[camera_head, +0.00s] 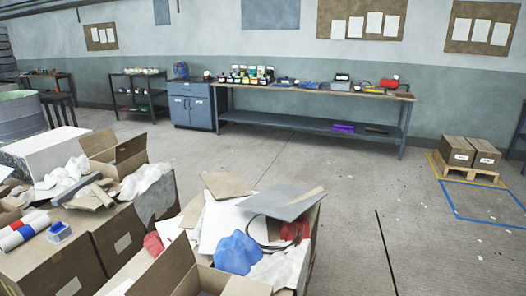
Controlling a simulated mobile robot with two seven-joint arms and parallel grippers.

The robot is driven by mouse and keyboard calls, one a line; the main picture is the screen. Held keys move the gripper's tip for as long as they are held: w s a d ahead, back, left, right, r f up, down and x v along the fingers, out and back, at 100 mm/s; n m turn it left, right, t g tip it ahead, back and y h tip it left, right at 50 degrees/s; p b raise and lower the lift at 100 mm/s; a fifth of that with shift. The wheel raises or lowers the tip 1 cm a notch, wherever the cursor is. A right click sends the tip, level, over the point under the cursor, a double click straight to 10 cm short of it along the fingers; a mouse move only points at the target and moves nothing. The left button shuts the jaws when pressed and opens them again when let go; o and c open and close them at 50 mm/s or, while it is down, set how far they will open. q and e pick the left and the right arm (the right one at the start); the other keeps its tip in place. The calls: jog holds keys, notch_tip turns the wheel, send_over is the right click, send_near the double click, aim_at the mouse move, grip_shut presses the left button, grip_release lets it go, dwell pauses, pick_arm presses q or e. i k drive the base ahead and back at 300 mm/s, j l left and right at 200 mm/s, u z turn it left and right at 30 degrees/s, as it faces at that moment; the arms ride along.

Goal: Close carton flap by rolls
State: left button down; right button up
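An open brown carton (132,158) with raised flaps stands at the left, among white sheets and scraps. A second open carton (172,268) is cut off by the bottom edge, with its flaps up. Rolls (22,232) with red, white and blue parts lie at the far left on a closed brown box (62,262). A grey roll-like piece (76,188) lies on the heap behind them. I cannot tell which carton flap the task means. Neither of my grippers is in view.
A large bin (310,245) piled with board, blue and red pieces fills the bottom middle. A workbench (315,92) and blue cabinet (190,105) line the back wall. Two closed boxes sit on a pallet (466,174) at right. The middle and right floor is mostly clear.

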aim_at(163, 276)
jog(key=z, duration=0.35)
jog(key=j+z, duration=0.8)
jog(key=k+j+z, duration=0.1)
jog(key=j, duration=0.35)
jog(key=k+j+z, duration=0.15)
jog(key=j, duration=0.3)
jog(key=k+j+z, duration=0.1)
jog(key=j, duration=0.35)
jog(key=k+j+z, duration=0.15)
jog(key=j, duration=0.25)
jog(key=k+j, duration=0.1)
jog(key=j, duration=0.25)
jog(key=k+j, duration=0.15)
jog(key=j, duration=0.25)
jog(key=k+j, duration=0.1)
jog(key=j, duration=0.25)
jog(key=k+j, duration=0.15)
jog(key=j, duration=0.25)
